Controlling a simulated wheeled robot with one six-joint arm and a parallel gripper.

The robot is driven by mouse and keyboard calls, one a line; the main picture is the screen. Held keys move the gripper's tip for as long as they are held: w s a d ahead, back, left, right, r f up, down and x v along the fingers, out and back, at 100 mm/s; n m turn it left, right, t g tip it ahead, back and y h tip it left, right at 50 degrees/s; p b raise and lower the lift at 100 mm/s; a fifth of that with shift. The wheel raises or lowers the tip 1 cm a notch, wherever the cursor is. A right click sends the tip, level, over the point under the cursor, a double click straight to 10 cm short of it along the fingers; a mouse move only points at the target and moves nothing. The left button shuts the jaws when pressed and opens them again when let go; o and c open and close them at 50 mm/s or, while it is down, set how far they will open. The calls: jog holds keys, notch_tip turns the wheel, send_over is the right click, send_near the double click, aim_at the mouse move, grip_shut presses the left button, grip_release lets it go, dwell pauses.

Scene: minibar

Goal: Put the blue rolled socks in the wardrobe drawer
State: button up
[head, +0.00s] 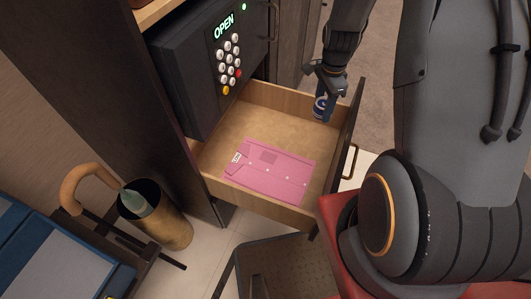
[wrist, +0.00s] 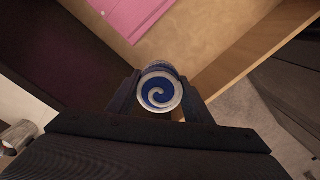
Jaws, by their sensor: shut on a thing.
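The blue rolled socks (head: 321,107) hang from my gripper (head: 322,90), which is shut on them. In the wrist view the roll shows its blue and white spiral end (wrist: 158,92) between the two fingers of my gripper (wrist: 160,97). The wardrobe drawer (head: 265,206) is pulled open, with wooden sides and a dark front. The socks are over the drawer's far right corner, apart from its floor as far as I can tell. A folded pink shirt (head: 270,170) lies flat in the drawer; part of it also shows in the wrist view (wrist: 125,14).
A dark safe (head: 185,75) with a lit OPEN display stands above the drawer's back left. A brass umbrella stand (head: 165,228) with an umbrella is at left. The drawer floor behind the shirt is bare.

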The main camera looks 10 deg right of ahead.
jog(key=b, duration=0.7)
send_over(310, 141)
notch_tip(310, 141, down, 9)
notch_tip(310, 141, down, 10)
jog(key=shift+r+b, duration=0.2)
jog(key=shift+b, duration=0.4)
jog(key=shift+f, duration=0.1)
jog(key=o, duration=1)
jog(key=shift+o, duration=0.3)
notch_tip(310, 141, up, 12)
jog(key=p, duration=0.1)
jog(key=s+a+r+n, duration=0.4)
jog(key=r+n, duration=0.1)
jog(key=r, duration=0.2)
jog(key=s+a+r+n, duration=0.3)
jog(key=a+r+n, duration=0.15)
jog(key=r, duration=0.35)
jog(key=s+a+r+n, duration=0.6)
jog(key=s+r+n, duration=0.1)
jog(key=s, duration=0.5)
jog(key=shift+s+a+r+n, duration=0.2)
jog(key=shift+r+n, duration=0.15)
jog(key=shift+n, duration=0.5)
